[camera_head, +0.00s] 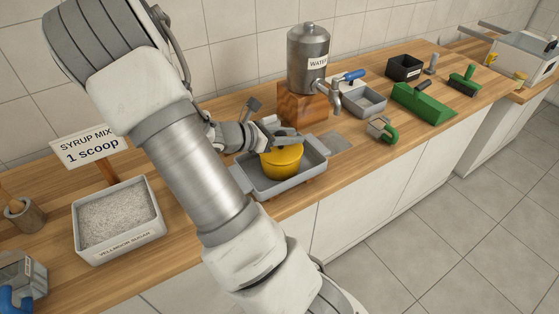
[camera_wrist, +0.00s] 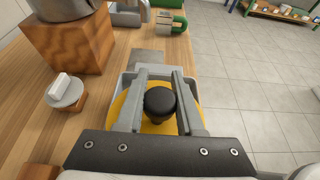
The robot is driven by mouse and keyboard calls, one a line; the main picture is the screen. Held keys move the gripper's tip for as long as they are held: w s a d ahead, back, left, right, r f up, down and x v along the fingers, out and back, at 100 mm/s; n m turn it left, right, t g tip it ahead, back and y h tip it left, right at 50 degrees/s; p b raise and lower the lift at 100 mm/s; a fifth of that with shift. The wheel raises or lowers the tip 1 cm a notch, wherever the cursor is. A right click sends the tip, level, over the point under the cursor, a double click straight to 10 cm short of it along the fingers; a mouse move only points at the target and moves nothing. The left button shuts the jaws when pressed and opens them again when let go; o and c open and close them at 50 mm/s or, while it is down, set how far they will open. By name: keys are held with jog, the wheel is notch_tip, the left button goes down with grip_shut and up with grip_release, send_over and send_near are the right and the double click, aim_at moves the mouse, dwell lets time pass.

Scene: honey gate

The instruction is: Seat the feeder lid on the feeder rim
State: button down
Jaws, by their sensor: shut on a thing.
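The yellow feeder lid (camera_wrist: 127,102) has a black knob (camera_wrist: 159,102), which sits between the two grey fingers of my gripper (camera_wrist: 158,84) in the wrist view. In the head view my gripper (camera_head: 286,138) is over a round yellow body (camera_head: 283,163) in a grey tray (camera_head: 312,172) on the counter. The lid and the feeder below look like one yellow shape there. My gripper and the lid hide the feeder rim, so I cannot tell whether the lid touches it or sits level.
A steel water urn (camera_head: 308,60) on a wooden block (camera_head: 301,110) stands just behind the tray. A sugar bin (camera_head: 118,220) is at left. The counter's front edge is close to the tray.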

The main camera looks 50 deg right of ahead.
jog(key=shift+f, duration=0.45)
dwell(1.2)
jog(key=c, duration=0.7)
grip_release()
jog(key=shift+a+r, duration=0.1)
jog(key=shift+r, duration=0.05)
jog(key=shift+p+v, duration=0.95)
jog(key=shift+v, duration=0.55)
jog(key=shift+a, duration=0.1)
jog(key=o, duration=0.6)
jog(key=shift+c, duration=0.2)
jog(key=shift+o, duration=0.3)
